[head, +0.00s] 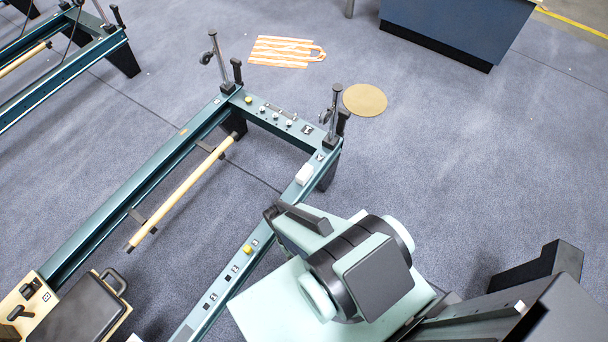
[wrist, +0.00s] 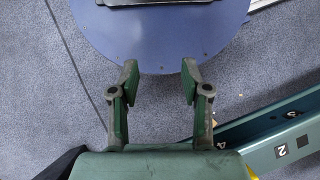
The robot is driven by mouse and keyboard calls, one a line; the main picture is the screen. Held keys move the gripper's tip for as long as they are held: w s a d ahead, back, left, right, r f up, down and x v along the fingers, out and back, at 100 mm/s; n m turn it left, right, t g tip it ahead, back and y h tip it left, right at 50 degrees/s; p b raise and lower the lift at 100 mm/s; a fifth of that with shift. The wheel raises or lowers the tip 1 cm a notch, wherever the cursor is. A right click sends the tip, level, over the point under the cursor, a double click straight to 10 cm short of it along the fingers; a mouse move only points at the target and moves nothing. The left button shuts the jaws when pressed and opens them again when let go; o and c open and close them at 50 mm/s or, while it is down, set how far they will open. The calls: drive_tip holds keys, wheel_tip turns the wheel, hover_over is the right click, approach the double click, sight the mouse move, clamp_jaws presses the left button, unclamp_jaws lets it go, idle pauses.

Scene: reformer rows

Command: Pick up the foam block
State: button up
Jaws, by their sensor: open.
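A small white block (head: 304,174) lies on the near-right rail of the green reformer frame in the head view, close to the frame's far corner. It is the likeliest foam block, but I cannot tell its material. It does not show in the wrist view. My gripper (wrist: 158,82) is open in the wrist view, with nothing between its fingers. In the head view my arm's end is right of the rail, nearer than the white block, and its fingertips are not clear there.
The reformer frame (head: 150,195) has upright posts at its far end and a wooden bar (head: 185,190) inside. A striped bag (head: 285,52) and a tan disc (head: 365,100) lie on open carpet. A dark blue cabinet (head: 450,30) stands behind. A blue rounded plate (wrist: 160,45) is beyond the fingers.

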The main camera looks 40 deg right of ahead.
drive_tip(key=shift+o, duration=0.4)
drive_tip(key=o, duration=0.4)
